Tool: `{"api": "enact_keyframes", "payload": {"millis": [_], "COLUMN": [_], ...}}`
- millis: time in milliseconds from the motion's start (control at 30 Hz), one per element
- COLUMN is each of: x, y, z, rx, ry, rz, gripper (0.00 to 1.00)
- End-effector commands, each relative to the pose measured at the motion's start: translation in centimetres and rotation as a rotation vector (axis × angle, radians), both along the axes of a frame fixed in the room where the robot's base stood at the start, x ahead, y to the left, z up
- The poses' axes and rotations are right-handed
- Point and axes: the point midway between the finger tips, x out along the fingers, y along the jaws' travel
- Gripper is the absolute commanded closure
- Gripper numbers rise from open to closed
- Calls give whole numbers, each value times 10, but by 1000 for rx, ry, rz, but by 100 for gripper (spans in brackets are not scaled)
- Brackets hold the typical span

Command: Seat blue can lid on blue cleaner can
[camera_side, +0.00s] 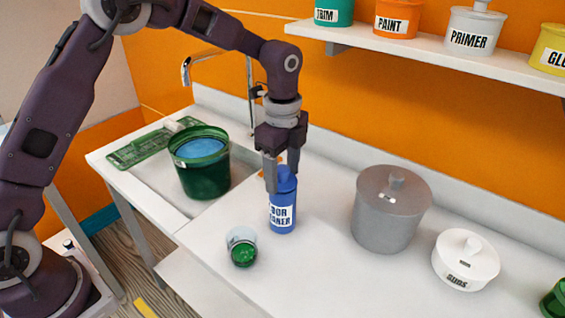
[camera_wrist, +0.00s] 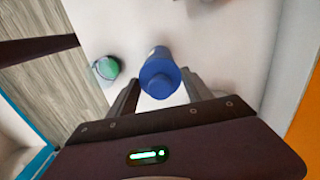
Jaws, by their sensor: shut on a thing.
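The blue cleaner can (camera_side: 283,214) stands upright on the white counter, its white label facing the side camera. The blue can lid (camera_side: 287,180) is at the can's top, between the fingers of my gripper (camera_side: 281,178). The lid (camera_wrist: 160,80) also shows in the wrist view, in line with the can body behind it. My gripper (camera_wrist: 160,92) is shut on the lid, pointing down over the can. The fingers partly hide the joint between lid and can, so I cannot tell whether they touch or a small gap is left.
A clear cup with a green end (camera_side: 242,248) is near the can at front left. A green bucket (camera_side: 203,177) stands in the sink area at left. A grey pot (camera_side: 388,215) and white tub (camera_side: 464,262) are at right. The shelf (camera_side: 430,55) holds labelled tubs.

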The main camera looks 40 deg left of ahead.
Motion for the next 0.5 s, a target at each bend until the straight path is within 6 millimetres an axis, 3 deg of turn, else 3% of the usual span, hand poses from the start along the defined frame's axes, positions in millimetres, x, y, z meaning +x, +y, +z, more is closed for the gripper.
{"api": "enact_keyframes", "payload": {"millis": [400,433,500], "x": [0,0,0], "y": [0,0,0], "z": [-6,-6,-6], "rx": [-1,0,0], "ry": [0,0,0], "rz": [0,0,0], "gripper": [81,36,22]}}
